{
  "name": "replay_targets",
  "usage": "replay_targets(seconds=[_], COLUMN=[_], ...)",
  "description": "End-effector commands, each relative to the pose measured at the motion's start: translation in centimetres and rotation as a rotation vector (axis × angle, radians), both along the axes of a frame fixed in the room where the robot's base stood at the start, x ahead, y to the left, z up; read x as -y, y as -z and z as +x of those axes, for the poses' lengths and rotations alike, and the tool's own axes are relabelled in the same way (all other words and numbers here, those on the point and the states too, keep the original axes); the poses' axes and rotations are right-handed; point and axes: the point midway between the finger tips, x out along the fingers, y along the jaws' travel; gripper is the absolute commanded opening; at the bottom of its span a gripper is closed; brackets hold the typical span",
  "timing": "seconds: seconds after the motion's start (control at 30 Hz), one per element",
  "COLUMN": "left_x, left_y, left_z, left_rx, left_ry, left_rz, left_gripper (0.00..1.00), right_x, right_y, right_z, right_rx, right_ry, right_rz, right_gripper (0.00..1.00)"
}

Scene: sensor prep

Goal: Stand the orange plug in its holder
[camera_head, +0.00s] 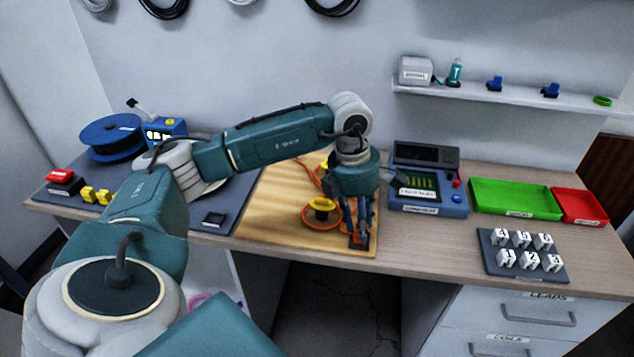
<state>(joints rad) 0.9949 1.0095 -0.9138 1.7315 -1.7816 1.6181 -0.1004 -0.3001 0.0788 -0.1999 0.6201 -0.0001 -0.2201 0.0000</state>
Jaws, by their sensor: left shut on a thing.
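My left gripper (357,226) reaches down over the front right corner of the wooden board. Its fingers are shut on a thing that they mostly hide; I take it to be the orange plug. A small dark block (369,243), which looks like the holder, sits on the board right at the fingertips. I cannot tell whether the plug is in it or just above it. An orange cable ring (307,222) lies on the board to the left, around a dark spool with a yellow top (322,204). My right gripper is not in view.
The wooden board (265,215) lies on the desk. A blue tester (429,203) stands right of the gripper. Green (515,197) and red (580,207) trays and a rack of numbered white clips (525,268) are further right. A blue reel (110,135) stands at the left.

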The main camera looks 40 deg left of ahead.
Motion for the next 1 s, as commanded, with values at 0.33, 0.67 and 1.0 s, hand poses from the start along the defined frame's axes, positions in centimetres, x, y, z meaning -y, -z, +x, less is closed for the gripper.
replay_targets(seconds=[0.33,0.67,1.0], left_x=[0.0,0.0,0.0], left_y=[0.5,0.5,-1.3], left_z=[0.0,0.0,0.0], left_rx=[0.000,0.000,0.001], left_ry=[0.000,0.000,0.000], left_rz=[0.000,0.000,-0.001], left_gripper=[0.30,0.50,0.50], right_x=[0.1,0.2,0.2], right_y=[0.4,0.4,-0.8], right_z=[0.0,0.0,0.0], right_rx=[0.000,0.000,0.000], right_ry=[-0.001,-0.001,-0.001], right_rz=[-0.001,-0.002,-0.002], right_gripper=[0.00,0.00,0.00])
